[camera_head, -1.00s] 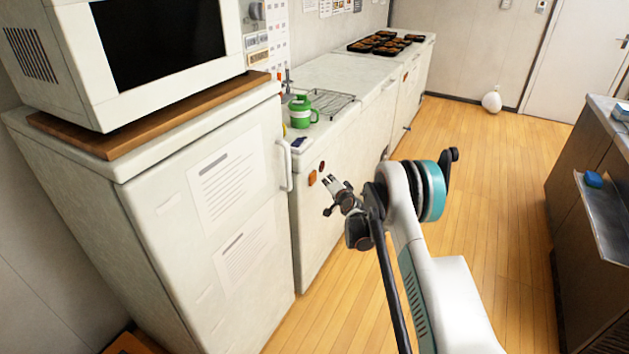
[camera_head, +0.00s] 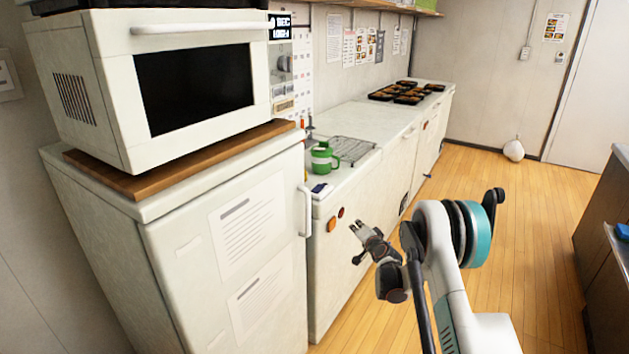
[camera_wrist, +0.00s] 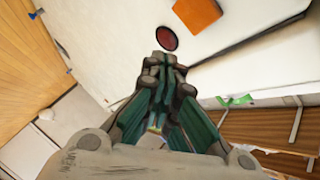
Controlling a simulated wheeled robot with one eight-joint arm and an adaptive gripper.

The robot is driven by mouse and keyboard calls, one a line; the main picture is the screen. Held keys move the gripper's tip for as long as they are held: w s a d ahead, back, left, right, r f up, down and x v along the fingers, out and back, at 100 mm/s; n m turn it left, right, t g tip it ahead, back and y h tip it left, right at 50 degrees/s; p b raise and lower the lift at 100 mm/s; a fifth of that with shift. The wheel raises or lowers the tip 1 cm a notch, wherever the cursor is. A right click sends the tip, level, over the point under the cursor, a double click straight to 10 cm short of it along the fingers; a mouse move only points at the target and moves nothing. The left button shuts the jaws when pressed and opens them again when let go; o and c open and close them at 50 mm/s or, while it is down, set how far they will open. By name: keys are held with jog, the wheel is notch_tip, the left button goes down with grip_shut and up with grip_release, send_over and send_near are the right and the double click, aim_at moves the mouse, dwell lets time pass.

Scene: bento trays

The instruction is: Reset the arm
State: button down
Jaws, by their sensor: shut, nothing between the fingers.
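My gripper (camera_head: 355,229) is at the end of my bent arm, in the lower middle of the head view. It is above the wood floor, in front of the white counter cabinet. Its fingers are shut and empty, and they also show in the wrist view (camera_wrist: 168,62). It touches nothing that I can see. In the wrist view, a dark red round magnet (camera_wrist: 166,38) and an orange magnet (camera_wrist: 197,13) on the white cabinet face lie beyond the fingertips.
A white fridge (camera_head: 170,260) with a microwave (camera_head: 90,100) on a wooden board stands at left. The counter (camera_head: 375,120) holds a green cup (camera_head: 321,160), a wire rack (camera_head: 350,148) and several bento trays (camera_head: 400,95). A dark-sided counter (camera_head: 605,210) stands at right. The floor (camera_head: 520,210) between is clear.

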jog(key=s+a+r+n+g, duration=0.1)
jog(key=s+a+r, duration=0.15)
jog(key=r, duration=0.55)
jog(key=s+a+r+n+g, duration=0.15)
jog(key=s+r, duration=0.25)
jog(key=r, duration=0.5)
jog(key=s+r+n+g, duration=0.2)
jog(key=s+r+n, duration=0.1)
jog(key=s+r, duration=0.9)
jog(key=s+r+n+g, duration=0.1)
jog(key=s+r+n, duration=0.1)
jog(key=s, duration=1.7)
jog(key=s+d+f+n+g+h, duration=0.1)
jog(key=s+f, duration=0.1)
jog(key=s, duration=0.8)
jog(key=s+f+g+h, duration=0.1)
jog(key=s+f, duration=0.2)
jog(key=s, duration=0.7)
jog(key=shift+s+d+n, duration=0.3)
jog(key=shift+d+n, duration=0.05)
jog(key=shift+f, duration=0.1)
